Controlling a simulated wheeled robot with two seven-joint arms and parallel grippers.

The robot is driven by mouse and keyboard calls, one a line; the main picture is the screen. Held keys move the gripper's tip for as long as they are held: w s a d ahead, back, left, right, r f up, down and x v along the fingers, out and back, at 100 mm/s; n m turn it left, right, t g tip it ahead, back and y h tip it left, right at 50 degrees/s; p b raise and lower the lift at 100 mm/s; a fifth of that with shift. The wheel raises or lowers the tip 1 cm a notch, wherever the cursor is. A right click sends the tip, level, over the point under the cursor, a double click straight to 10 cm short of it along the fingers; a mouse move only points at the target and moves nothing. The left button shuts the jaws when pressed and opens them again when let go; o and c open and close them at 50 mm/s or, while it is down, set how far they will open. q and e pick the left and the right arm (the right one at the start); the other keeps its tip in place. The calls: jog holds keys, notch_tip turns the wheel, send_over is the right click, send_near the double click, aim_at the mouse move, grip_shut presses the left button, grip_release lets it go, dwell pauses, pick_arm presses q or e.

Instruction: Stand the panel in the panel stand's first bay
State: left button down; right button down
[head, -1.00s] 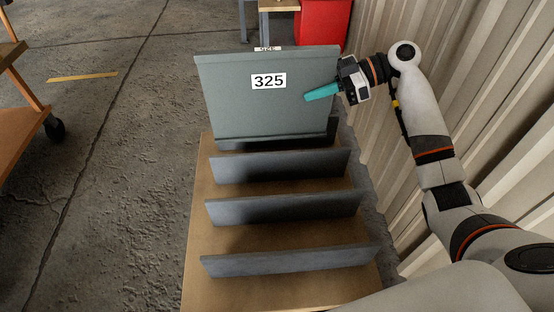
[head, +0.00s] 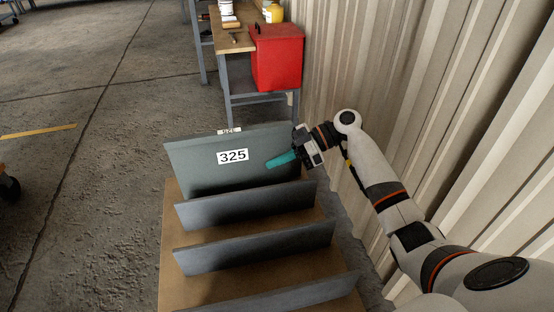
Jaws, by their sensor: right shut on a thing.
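The panel (head: 195,165) is a grey-green plate with a white label reading 325, in the head view. It stands roughly upright at the far end of the panel stand (head: 190,288), a wooden base with several grey dividers. The panel's lower edge is hidden behind the nearest divider in front of it (head: 245,206), so I cannot tell whether it touches the base. The farthest divider is hidden behind the panel. My right gripper (head: 283,160), with teal fingers, is shut on the panel near its right edge. My left gripper is out of view.
A corrugated wall (head: 430,110) runs along the right, close to my right arm. Beyond the stand are a workbench (head: 232,42) and a red bin (head: 277,58). Two nearer dividers (head: 255,246) (head: 290,298) stand on the base. The floor on the left is mostly clear.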

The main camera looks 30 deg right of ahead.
jog(key=c, duration=1.9)
grip_release()
jog(key=shift+f, duration=0.1)
jog(key=shift+c, duration=0.2)
jog(key=o, duration=0.3)
jog(key=shift+o, duration=0.2)
jog(key=shift+d, duration=0.1)
jog(key=v, duration=1.2)
